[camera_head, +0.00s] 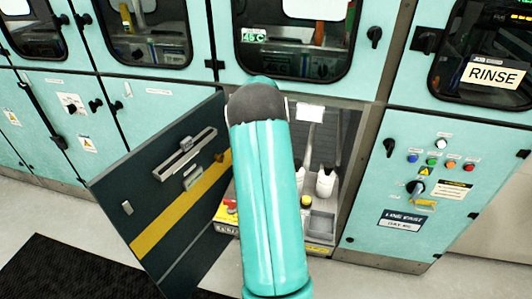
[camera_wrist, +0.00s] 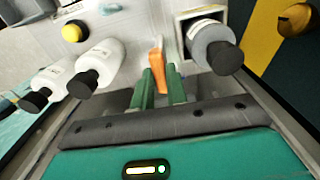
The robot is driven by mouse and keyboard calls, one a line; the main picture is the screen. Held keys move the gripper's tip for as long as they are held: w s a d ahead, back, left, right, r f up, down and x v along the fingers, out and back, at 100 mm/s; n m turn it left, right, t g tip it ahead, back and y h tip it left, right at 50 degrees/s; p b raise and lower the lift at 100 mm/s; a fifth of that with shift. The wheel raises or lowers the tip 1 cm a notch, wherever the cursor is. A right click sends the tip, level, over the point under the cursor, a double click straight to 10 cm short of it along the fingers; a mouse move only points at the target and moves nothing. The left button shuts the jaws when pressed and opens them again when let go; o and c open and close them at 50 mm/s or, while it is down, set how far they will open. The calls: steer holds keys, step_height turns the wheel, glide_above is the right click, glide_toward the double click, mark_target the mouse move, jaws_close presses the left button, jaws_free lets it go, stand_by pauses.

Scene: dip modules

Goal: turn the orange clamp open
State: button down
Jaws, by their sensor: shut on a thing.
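The orange clamp (camera_wrist: 157,69) shows in the wrist view as a narrow upright orange piece between the green fingers. My gripper (camera_wrist: 162,84) is shut on it, with one finger on each side. The clamp's base and what it fastens are hidden behind the fingers. In the head view my teal arm covers the middle of the open cabinet, and neither the clamp nor my gripper can be seen there.
White bottles with black caps (camera_wrist: 100,62) stand left of the clamp. A grey bottle (camera_wrist: 213,45) in a square holder is close on its right. The open dark cabinet door (camera_head: 160,190) bounds the left side.

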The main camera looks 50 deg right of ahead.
stand_by(0.4)
steer(key=c, duration=1.4)
jaws_free()
step_height(320, 180, up, 14)
steer(key=shift+f, duration=0.1)
